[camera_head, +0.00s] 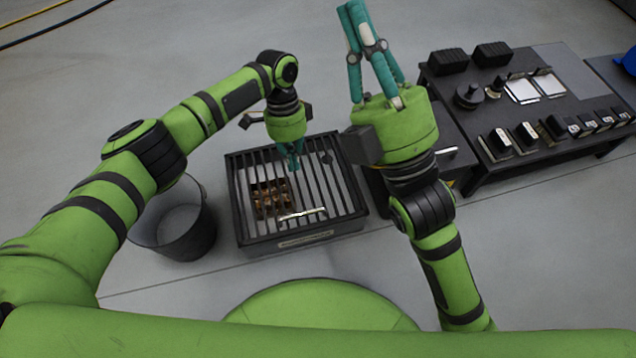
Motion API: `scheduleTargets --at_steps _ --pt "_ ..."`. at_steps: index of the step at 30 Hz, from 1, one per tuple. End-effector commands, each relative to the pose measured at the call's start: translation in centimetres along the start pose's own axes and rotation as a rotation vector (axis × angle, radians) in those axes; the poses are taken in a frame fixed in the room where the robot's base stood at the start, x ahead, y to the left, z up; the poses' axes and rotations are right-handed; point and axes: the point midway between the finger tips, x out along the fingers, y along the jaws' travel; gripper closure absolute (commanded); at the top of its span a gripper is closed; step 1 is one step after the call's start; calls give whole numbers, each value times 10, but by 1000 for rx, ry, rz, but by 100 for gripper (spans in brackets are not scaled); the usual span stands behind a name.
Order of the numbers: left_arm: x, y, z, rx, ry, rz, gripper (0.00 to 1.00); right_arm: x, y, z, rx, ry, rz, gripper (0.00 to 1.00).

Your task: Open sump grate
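The sump grate (246,214), a dark frame with parallel bars, lies flat over its box on the floor in the middle. A pale handle bar (302,214) sits near its front edge. Through the bars a brownish block of small pieces (271,198) shows below. My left gripper (293,164) points down above the back middle of the grate; its teal fingers look close together, and I cannot tell whether they touch the bars. My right gripper (357,12) is raised, pointing away and up to the right of the grate, its teal fingers close together at the tips with nothing visible between them.
A dark round bin (181,241) stands left of the grate. A dark box with a handle (447,153) is partly hidden behind my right arm. A low black table (567,84) at right holds blocks, knobs and white plates. Floor behind the grate is clear.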

Motion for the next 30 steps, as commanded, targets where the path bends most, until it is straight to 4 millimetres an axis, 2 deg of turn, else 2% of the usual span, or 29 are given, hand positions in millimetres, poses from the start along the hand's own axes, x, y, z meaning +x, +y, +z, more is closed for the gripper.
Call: scheduleTargets --at_steps 1,3,5,8,12,15,18,21,24,27,30 --pt "0 0 0 0 0 1 100 -1 -25 10 -93 -51 -93 100" --pt "0 0 0 1 -1 1 100 -7 -60 26 -236 -112 -231 100" --pt "0 1 0 1 -1 1 100 -16 -88 38 -363 -149 -356 100" --pt "0 1 0 1 -1 2 100 -40 -132 59 -579 -180 -579 100" --pt "1 1 0 1 -1 2 100 -88 -182 87 -888 -154 -914 100" --pt "1 1 0 1 -1 2 100 -132 -205 105 -1103 -85 -1164 100" --pt "1 1 0 1 -1 2 100 -176 -218 121 -1291 17 -1405 100" --pt "1 1 0 1 -1 2 100 -215 -220 134 -1439 132 -1612 100" --pt "0 1 0 1 -1 2 100 -244 -216 142 -1538 238 -1772 100" --pt "0 1 0 1 -1 2 100 -263 -212 147 -1595 316 -1874 100" --pt "0 1 0 1 -1 2 100 -272 -210 150 -1621 357 -1927 100"
